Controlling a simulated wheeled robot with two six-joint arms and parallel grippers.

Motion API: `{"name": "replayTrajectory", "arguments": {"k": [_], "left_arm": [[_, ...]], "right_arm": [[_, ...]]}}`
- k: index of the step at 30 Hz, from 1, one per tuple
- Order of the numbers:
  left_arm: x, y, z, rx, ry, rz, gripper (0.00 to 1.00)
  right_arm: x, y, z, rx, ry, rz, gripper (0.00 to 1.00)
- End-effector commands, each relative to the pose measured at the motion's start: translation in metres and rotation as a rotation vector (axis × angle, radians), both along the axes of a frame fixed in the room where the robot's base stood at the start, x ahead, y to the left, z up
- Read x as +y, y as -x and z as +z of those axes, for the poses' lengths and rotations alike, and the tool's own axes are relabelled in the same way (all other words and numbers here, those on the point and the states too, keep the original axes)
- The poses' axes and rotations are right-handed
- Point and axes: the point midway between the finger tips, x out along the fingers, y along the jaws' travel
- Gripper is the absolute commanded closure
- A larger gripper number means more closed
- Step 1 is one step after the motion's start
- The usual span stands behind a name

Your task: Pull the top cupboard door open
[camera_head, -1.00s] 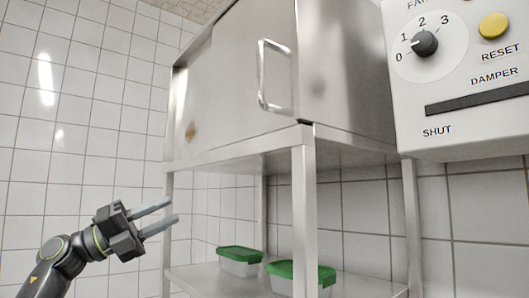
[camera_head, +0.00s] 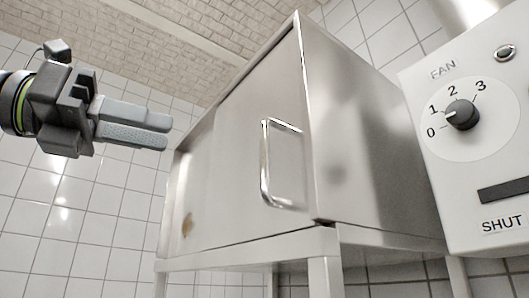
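The top cupboard (camera_head: 375,150) is a steel box on a steel frame in the middle of the view. Its front door (camera_head: 235,150) looks shut. A shiny bar handle (camera_head: 267,165) stands upright on the door near its right edge. My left gripper (camera_head: 168,133) is at the upper left, level with the upper part of the door and left of the handle, apart from it. Its two grey fingers point right, with only a narrow gap between them, and hold nothing visible. My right gripper is not in view.
A white control panel (camera_head: 470,190) with a fan knob (camera_head: 462,114) is close on the right. The steel frame (camera_head: 322,272) stands below the cupboard. White tiled wall (camera_head: 95,215) lies behind on the left. Space between my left gripper and the handle looks clear.

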Motion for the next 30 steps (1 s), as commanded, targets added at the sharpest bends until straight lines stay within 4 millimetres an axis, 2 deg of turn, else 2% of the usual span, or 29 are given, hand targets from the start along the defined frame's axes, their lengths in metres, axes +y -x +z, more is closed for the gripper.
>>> {"name": "replayTrajectory", "arguments": {"k": [9,18,24,30], "left_arm": [[-0.065,-0.028,0.003,0.002,-0.001,-0.008,0.68],[-0.116,-0.053,0.003,0.003,-0.001,-0.007,0.68],[-0.134,-0.062,0.002,0.001,0.0,-0.005,0.68],[-0.139,-0.064,0.0,0.0,0.001,-0.003,0.68]], "right_arm": [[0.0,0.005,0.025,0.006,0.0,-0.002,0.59],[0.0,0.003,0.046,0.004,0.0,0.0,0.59],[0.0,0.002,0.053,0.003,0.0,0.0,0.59],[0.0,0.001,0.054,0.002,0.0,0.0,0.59]]}}
